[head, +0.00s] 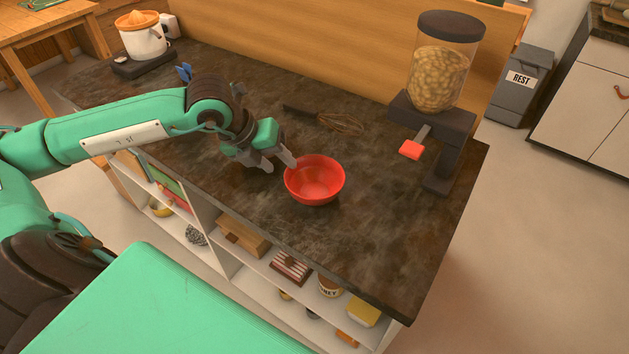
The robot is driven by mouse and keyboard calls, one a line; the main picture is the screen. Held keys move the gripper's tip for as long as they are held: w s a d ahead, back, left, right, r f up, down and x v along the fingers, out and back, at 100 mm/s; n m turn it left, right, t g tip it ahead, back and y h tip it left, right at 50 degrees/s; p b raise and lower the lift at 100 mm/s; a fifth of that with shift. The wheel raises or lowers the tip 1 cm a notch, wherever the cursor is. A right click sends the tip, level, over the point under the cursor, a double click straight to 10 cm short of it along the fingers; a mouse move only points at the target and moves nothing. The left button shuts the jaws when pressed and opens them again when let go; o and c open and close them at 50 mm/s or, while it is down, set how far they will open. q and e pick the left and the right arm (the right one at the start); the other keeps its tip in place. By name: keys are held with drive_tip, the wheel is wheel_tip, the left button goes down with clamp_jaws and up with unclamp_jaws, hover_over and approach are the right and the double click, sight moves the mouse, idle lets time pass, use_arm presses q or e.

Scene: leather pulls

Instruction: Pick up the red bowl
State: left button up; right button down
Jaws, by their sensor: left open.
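The red bowl (316,184) stands upright and looks empty on the dark countertop (385,215), near its front edge. My left gripper (281,163) is open just to the left of the bowl. One finger reaches close to the bowl's left rim; I cannot tell whether it touches. Nothing shows between the fingers. My right gripper is not in view.
A whisk (340,122) lies behind the bowl. A dispenser (438,70) with a red lever stands at the back right, and a white juicer (143,36) at the far left. Open shelves (225,260) with goods sit below. The counter right of the bowl is clear.

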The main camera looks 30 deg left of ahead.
sight(286, 174)
use_arm(q)
drive_tip(key=shift+w+d+f, duration=0.15)
drive_tip(key=shift+f, duration=0.25)
drive_tip(key=x, duration=0.1)
drive_tip(key=p+x, duration=0.1)
drive_tip(key=x, duration=0.2)
drive_tip(key=shift+s+d+f+p, duration=0.1)
drive_tip(key=shift+s+f+p, duration=0.1)
drive_tip(key=shift+p, duration=0.15)
drive_tip(key=shift+w+f, duration=0.1)
drive_tip(key=shift+f, duration=0.25)
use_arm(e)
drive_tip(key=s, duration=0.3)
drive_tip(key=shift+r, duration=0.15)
use_arm(q)
drive_tip(key=c, duration=0.7)
clamp_jaws()
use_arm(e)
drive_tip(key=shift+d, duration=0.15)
